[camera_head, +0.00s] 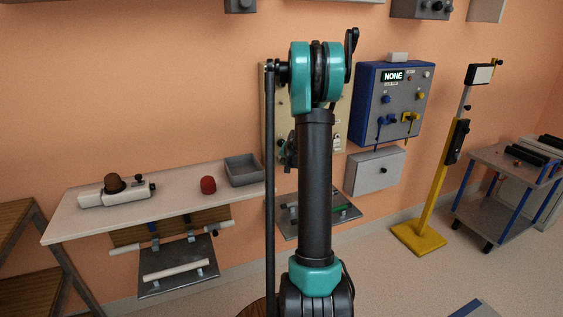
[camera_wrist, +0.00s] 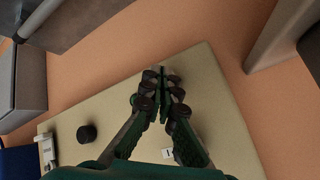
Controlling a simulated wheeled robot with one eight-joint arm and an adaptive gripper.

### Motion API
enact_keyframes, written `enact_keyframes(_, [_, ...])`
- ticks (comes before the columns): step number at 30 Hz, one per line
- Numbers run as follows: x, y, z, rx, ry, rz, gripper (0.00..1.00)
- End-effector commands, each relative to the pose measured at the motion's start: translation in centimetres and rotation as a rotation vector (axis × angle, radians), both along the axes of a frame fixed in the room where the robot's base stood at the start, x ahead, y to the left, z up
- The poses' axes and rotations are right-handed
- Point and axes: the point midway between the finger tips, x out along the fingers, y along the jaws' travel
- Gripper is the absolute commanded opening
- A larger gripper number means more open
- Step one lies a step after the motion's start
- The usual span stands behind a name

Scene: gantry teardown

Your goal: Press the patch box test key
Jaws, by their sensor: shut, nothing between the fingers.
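A blue-edged grey box (camera_head: 408,90) with a display reading "NONE" hangs on the wall right of my arm. It looks like the patch box. Blue and yellow plugs (camera_head: 397,118) sit on its lower front, with small knobs and buttons above. I cannot tell which is the test key. My gripper (camera_wrist: 163,78) is shut and empty, over a beige panel (camera_wrist: 215,90) in the wrist view. I cannot tell if the fingertips touch it. In the head view, my arm hides most of this panel (camera_head: 270,120).
A black knob (camera_wrist: 87,133) and a small white label (camera_wrist: 167,153) are on the beige panel. A grey wall box (camera_head: 374,172) hangs below the blue-edged box. A yellow stand (camera_head: 432,205) and a cart (camera_head: 500,175) stand right. A bench (camera_head: 75,220) is left.

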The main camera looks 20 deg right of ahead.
Motion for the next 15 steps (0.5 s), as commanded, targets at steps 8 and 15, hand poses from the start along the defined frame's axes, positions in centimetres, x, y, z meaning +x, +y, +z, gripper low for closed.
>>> enact_keyframes(8, [0.32,0.01,-0.01,0.0,0.0,0.0,0.0])
enact_keyframes(15, [0.58,0.03,0.0,0.0,0.0,0.0,0.0])
